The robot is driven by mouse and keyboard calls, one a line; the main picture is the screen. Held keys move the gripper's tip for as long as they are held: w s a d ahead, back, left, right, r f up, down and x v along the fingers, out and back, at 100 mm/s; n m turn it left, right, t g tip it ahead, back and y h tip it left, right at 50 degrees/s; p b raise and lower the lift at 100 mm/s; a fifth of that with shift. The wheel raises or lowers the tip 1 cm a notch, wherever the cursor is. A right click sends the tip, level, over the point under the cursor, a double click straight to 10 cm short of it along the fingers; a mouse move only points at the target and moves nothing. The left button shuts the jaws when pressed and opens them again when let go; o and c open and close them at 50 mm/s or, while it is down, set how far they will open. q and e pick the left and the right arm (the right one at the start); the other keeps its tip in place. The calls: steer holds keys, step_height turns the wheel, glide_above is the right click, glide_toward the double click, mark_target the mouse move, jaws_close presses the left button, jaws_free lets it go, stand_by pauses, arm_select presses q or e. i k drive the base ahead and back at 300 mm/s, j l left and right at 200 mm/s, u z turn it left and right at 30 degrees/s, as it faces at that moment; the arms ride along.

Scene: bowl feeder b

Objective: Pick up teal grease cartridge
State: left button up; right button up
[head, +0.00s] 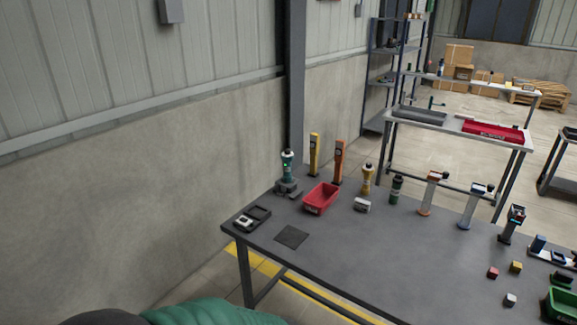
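A second upright cylinder, dark green with a black cap (396,189), stands near the middle of the far edge. At this size I cannot read labels on either one. Neither of my grippers shows in the head view.
The grey table (340,260) has a clear middle and front. A red bin (320,198), orange tool (338,161), yellow tool (314,155), yellow cylinder (367,180), black tray (252,218) and dark mat (291,237) occupy the left. Several small blocks and a green bin (563,307) are right.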

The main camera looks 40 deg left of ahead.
mark_target(287, 160)
steer(key=j+u, duration=0.1)
steer(key=u, duration=0.3)
steer(key=i+u, duration=0.1)
steer(key=u, duration=0.35)
steer(key=i+j+u, duration=0.1)
steer(key=u, duration=0.75)
steer(key=i+j+u, duration=0.1)
steer(key=i+u, duration=0.25)
steer(key=i, duration=0.2)
steer(key=i+l+u, duration=0.1)
steer(key=i+u, duration=0.25)
steer(key=i, duration=0.15)
steer(key=i+l+u, duration=0.2)
steer(key=i+u, duration=0.15)
steer(key=i, duration=0.2)
steer(key=i+z, duration=0.2)
steer(key=i, duration=0.25)
steer(key=i+j+z, duration=0.15)
steer(key=i, duration=0.35)
steer(key=i+l+z, duration=0.15)
steer(key=z, duration=0.25)
steer(key=i+z, duration=0.75)
steer(key=i+j+z, duration=0.1)
steer(key=z, duration=0.3)
steer(key=i, duration=0.05)
